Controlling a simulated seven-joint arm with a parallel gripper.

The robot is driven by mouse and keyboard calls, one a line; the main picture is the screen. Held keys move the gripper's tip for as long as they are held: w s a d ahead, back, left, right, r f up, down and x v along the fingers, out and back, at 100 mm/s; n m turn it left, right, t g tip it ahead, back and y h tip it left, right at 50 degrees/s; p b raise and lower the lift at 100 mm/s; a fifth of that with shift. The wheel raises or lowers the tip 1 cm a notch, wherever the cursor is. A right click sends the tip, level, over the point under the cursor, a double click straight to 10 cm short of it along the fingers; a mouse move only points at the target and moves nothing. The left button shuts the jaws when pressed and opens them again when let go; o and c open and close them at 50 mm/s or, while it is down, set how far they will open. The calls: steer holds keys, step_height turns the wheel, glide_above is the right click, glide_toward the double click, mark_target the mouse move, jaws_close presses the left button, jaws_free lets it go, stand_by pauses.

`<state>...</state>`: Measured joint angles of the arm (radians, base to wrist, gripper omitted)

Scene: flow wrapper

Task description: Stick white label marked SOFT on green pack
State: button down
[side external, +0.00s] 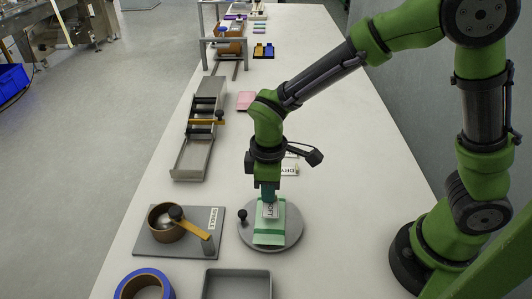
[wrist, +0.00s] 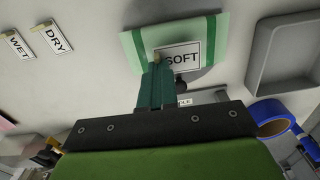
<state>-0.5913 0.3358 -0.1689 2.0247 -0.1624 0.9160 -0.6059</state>
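The white label marked SOFT (wrist: 182,57) is at my gripper's fingertips and lies over the green pack (wrist: 218,35) in the wrist view. In the side view the label (side external: 271,212) is over the far part of the pack (side external: 268,236). The pack lies on a round grey plate (side external: 292,232) with a black knob. My gripper (wrist: 157,62) has its teal fingers together on the label's tan tab at its left edge. It points down over the pack (side external: 268,201). Whether the label touches the pack cannot be told.
Labels marked WET (wrist: 17,44) and DRY (wrist: 56,39) lie beside the pack. A grey tray (side external: 237,283) and a blue tape roll (side external: 125,287) are in front. A spindle plate (side external: 150,244) stands left and a metal channel (side external: 192,155) behind it.

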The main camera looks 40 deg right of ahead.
steer(key=shift+f, duration=0.35)
stand_by(0.3)
steer(key=shift+f, duration=0.35)
steer(key=shift+f, duration=0.35)
stand_by(1.1)
steer(key=c, duration=1.4)
jaws_free()
steer(key=o, duration=0.5)
steer(key=shift+r, duration=0.1)
steer(key=shift+r, duration=3.9)
